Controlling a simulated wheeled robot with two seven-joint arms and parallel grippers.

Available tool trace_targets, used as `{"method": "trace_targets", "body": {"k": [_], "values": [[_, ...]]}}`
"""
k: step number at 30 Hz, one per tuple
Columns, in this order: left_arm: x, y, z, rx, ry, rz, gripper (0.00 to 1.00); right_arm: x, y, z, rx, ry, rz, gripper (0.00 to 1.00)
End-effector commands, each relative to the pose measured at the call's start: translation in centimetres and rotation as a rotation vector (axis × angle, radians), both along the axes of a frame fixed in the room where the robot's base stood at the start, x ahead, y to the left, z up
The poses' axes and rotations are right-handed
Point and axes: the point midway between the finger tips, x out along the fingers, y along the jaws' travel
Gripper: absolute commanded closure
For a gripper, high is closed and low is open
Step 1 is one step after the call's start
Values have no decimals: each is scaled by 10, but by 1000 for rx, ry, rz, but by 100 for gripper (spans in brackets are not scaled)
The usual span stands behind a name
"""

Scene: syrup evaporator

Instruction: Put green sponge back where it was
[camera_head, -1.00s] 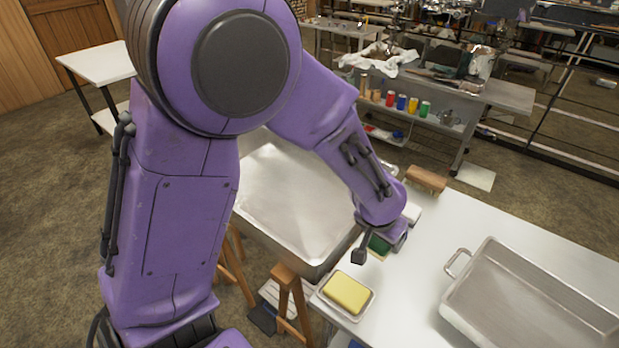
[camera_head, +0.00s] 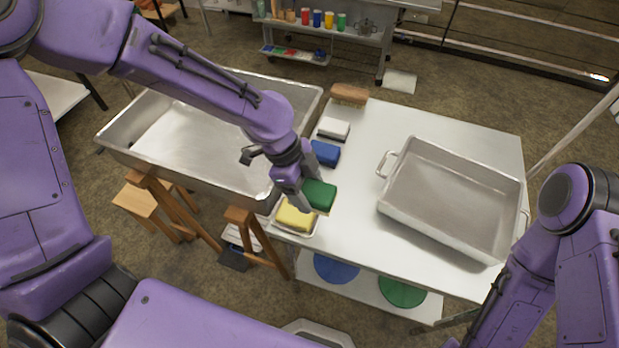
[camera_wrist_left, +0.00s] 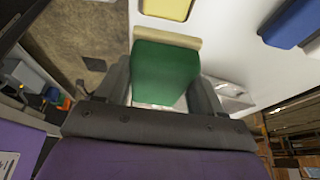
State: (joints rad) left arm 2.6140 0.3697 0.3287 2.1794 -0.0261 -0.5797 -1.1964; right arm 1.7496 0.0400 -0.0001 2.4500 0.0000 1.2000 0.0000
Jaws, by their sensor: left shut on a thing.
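The green sponge (camera_head: 319,195) is between the fingers of my left gripper (camera_head: 303,197), which is shut on it. In the head view it shows over the left edge of the white table, close beside the yellow sponge. In the left wrist view the green sponge (camera_wrist_left: 165,73) fills the space between the two dark fingers, with a pale strip along its far edge. Whether it touches the table I cannot tell. My right arm shows at the lower right, but its gripper's fingers are not visible.
The yellow sponge (camera_head: 296,215) lies in a small tray at the table's near left corner. A blue sponge (camera_head: 325,153), a white block (camera_head: 333,128) and a wooden brush (camera_head: 350,94) line the left edge. A metal pan (camera_head: 450,195) stands right. A large basin (camera_head: 150,165) is left.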

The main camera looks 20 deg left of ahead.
Motion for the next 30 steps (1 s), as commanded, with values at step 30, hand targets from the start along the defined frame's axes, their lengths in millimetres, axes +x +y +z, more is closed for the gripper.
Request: {"method": "trace_targets", "body": {"k": [30], "values": [[107, 37, -118, 1, -1, 6, 65, 0, 0, 48, 0, 0, 0, 57]]}}
